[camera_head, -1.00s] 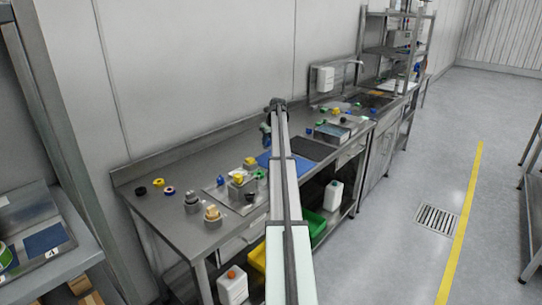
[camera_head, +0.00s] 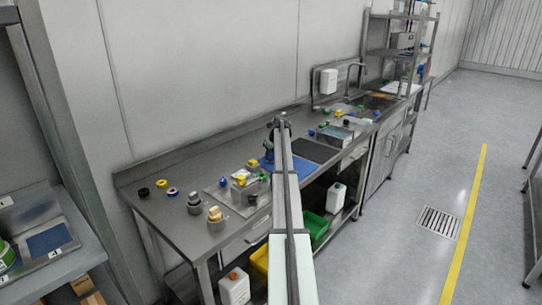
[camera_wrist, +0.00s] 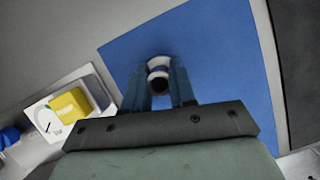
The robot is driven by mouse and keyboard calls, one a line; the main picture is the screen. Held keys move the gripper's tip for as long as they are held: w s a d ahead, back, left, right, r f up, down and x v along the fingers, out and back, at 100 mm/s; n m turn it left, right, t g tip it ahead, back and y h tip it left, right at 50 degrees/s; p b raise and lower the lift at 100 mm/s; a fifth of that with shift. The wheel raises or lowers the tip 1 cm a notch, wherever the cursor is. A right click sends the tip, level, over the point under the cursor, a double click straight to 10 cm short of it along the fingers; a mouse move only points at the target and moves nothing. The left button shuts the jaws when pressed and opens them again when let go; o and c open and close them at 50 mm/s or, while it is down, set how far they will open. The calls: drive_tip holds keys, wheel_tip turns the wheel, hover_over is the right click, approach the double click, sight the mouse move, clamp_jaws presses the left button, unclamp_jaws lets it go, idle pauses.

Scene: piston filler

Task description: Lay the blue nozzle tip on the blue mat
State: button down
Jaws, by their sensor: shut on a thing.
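The blue mat (camera_head: 293,165) lies flat on the steel bench and fills much of the wrist view (camera_wrist: 225,60). My gripper (camera_wrist: 158,78) is over the mat, its fingers closed around a small round piece, which I take to be the blue nozzle tip (camera_wrist: 158,65). That piece shows a pale ring, a blue band and a dark centre, and the fingers hide its sides. In the head view my gripper (camera_head: 268,158) is at the mat's left part, low over it. I cannot tell whether the piece touches the mat.
A dark panel (camera_head: 318,151) lies right of the mat. Several small coloured parts and grey fittings (camera_head: 194,203) stand on the left bench. The mat around my gripper is clear.

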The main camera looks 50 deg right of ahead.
drive_tip(key=c, duration=0.9)
unclamp_jaws()
drive_tip(key=v, duration=1.2)
drive_tip(key=shift+r, duration=0.2)
